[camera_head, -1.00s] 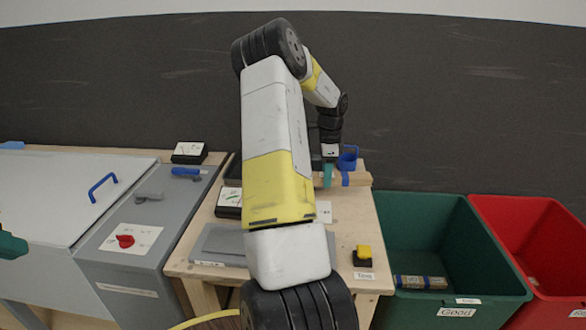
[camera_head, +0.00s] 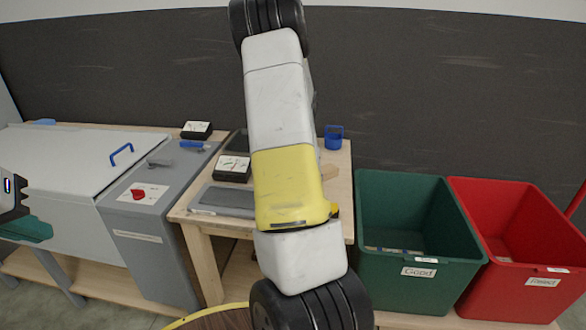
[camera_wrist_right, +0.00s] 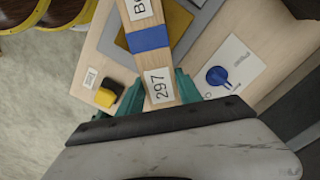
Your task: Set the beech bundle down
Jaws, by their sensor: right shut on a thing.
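The beech bundle (camera_wrist_right: 150,55) is pale wood with a blue band and a "297" label. In the right wrist view it lies between the teal fingers of my right gripper (camera_wrist_right: 158,88), which is shut on it. The workbench top (camera_wrist_right: 115,45) shows beneath the bundle; I cannot tell the gap between them. In the head view my right arm hides the right gripper and most of the bench middle. My left gripper (camera_head: 28,228) shows at the left edge of the head view, partly cut off, its opening unclear.
The bench (camera_head: 185,212) holds a grey panel (camera_head: 222,201), a meter (camera_head: 233,168) and a blue cup (camera_head: 334,137). A yellow-and-black button box (camera_wrist_right: 106,97) is left of the bundle. Green (camera_head: 400,215) and red (camera_head: 500,225) bins stand right; a grey machine (camera_head: 160,240) stands left.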

